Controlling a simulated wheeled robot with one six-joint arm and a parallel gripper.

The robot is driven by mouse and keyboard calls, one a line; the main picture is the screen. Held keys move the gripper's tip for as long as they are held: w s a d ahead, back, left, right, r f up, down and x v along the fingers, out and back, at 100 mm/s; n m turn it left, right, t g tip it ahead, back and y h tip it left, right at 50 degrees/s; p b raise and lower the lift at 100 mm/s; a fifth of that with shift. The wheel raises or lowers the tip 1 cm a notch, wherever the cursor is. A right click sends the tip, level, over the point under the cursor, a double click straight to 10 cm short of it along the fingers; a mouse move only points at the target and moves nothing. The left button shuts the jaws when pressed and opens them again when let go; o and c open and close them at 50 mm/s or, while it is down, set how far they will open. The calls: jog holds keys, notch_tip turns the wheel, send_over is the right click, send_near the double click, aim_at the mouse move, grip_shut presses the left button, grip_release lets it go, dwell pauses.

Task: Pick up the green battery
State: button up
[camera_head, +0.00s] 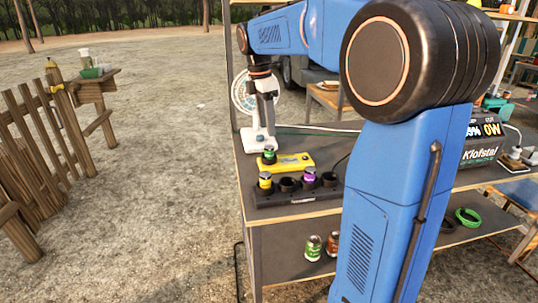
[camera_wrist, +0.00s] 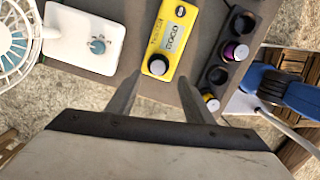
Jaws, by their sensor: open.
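The green battery (camera_head: 268,155) stands upright at the left end of a yellow tester (camera_head: 292,163) on the workbench. In the wrist view its pale round top (camera_wrist: 158,65) shows at the near end of the yellow tester (camera_wrist: 170,30), whose display faces up. My gripper (camera_wrist: 159,80) is open and empty. Its two fingers point down towards the battery, one on each side of it in the picture. I cannot tell how much height is left between them. In the head view the fingers are hard to make out beside the fan.
A black holder (camera_head: 290,196) in front has a yellow battery (camera_head: 265,181), a purple battery (camera_head: 309,175) and empty sockets. A white fan (camera_head: 243,92) stands close behind the tester. A Klofstal power station (camera_head: 482,145) is at right. Cans (camera_head: 313,247) stand on the lower shelf.

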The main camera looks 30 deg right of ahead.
aim_at(269, 145)
jog(key=shift+w+d+f, duration=0.1)
jog(key=shift+d+f, duration=0.05)
jog(key=shift+f, duration=1.35)
jog(key=shift+d+f, duration=0.2)
jog(key=shift+f, duration=1.3)
jog(key=shift+w+d+f, duration=0.1)
jog(key=shift+d+f, duration=0.05)
jog(key=shift+f, duration=1.35)
grip_shut()
